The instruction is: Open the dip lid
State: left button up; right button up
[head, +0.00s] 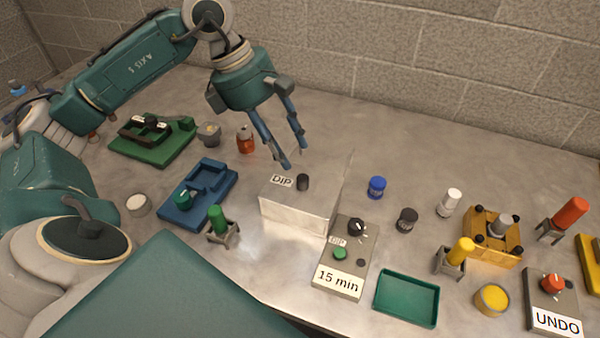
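The dip box (295,210) is a shiny metal box in the middle of the table. Its top carries a DIP label (281,181) and a small black knob (302,182). The lid appears to lie flat and closed, though its edges blend with the reflective table. My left gripper (294,157) points down just behind and above the knob. Its two blue fingers are apart with nothing between them, and they appear clear of the knob. My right gripper is not in view.
In front of the box stand a 15 min timer panel (338,278) and a green tray (407,298). A green-handled tool in a stand (220,226) and a blue fixture (198,194) are to the left. Blue (377,187) and black (406,220) jars stand right. A block wall (450,70) closes the back.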

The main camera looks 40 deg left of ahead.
aim_at(302, 176)
pick_arm(q)
jog(key=p+x, duration=0.1)
jog(key=x, duration=0.7)
jog(key=shift+c, duration=0.2)
jog(key=shift+a, duration=0.1)
grip_shut()
